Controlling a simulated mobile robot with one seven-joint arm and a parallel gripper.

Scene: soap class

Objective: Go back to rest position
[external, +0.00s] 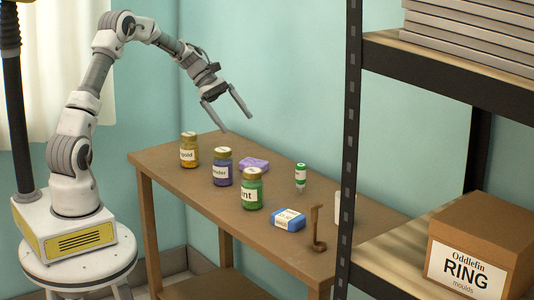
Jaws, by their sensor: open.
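My gripper (237,115) is open and empty. It hangs in the air above the back left part of the wooden table (160,160), apart from everything on it. My arm rises from its base at the left, bends at the top and reaches right and down to the gripper. No object shows between the two fingers.
On the table stand a gold jar (189,150), a purple jar (222,167), a green jar (252,189), a small green-capped vial (300,177), a purple block (254,165), a blue pack (288,219) and a brown hooked tool (317,230). A shelf post (350,130) partly hides a white object.

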